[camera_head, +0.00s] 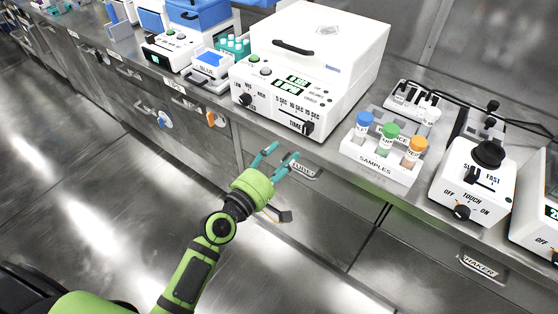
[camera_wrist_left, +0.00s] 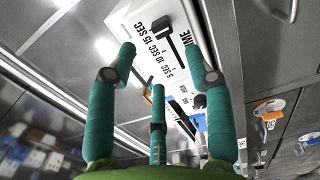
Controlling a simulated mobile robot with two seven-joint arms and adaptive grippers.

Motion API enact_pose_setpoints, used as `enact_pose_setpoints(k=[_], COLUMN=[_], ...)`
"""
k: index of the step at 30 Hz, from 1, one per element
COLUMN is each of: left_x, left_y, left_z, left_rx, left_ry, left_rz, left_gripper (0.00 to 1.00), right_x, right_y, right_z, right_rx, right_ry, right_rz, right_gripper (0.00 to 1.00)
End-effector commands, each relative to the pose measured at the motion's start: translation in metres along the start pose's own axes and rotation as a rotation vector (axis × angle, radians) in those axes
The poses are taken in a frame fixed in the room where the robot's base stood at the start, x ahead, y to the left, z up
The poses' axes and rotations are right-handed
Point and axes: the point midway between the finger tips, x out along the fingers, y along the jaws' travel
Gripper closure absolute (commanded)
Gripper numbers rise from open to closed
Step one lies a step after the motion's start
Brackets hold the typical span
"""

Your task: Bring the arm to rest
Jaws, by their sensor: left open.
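My left arm (camera_head: 192,270) is green and black and reaches in from the lower left of the head view. Its gripper (camera_head: 273,158) is open and empty, in front of the drawer fronts below the bench's front edge. In the left wrist view the teal fingers (camera_wrist_left: 160,85) are spread apart with nothing between them. Beyond them shows the front panel of the white centrifuge-like machine (camera_wrist_left: 150,35) with its time lever. My right gripper is in neither view.
The large white machine (camera_head: 315,60) stands on the bench behind the gripper. A samples rack (camera_head: 378,170) with blue, green and orange capped tubes is to its right. A shaker (camera_head: 474,180) stands farther right. Drawers with handles line the bench front. The floor (camera_head: 80,190) at left is clear.

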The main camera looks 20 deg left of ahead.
Motion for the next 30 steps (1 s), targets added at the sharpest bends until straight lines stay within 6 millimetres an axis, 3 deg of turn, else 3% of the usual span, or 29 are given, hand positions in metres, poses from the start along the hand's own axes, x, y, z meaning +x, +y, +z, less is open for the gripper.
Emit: enact_pose_setpoints(k=[5, 19, 22, 26, 30], left_x=[-0.01, -0.01, -0.01, -0.015, -0.039], left_y=[0.0, 0.0, -0.01, -0.063, -0.161], left_z=[0.001, 0.001, 0.001, -0.001, 0.001], left_rx=[0.0, -0.001, 0.014, 0.101, 0.282], left_ry=[-0.002, -0.002, 0.0, 0.005, -0.023], left_rz=[-0.001, 0.0, -0.022, -0.139, -0.359], left_gripper=[0.48, 0.48, 0.48, 0.48, 0.48], right_x=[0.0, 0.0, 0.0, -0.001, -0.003], right_y=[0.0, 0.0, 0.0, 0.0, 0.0], right_z=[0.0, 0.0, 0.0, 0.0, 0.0], right_rx=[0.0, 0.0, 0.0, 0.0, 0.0], right_ry=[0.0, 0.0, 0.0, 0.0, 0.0], right_rz=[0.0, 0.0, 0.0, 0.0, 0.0], right_gripper=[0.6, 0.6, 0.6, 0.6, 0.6])
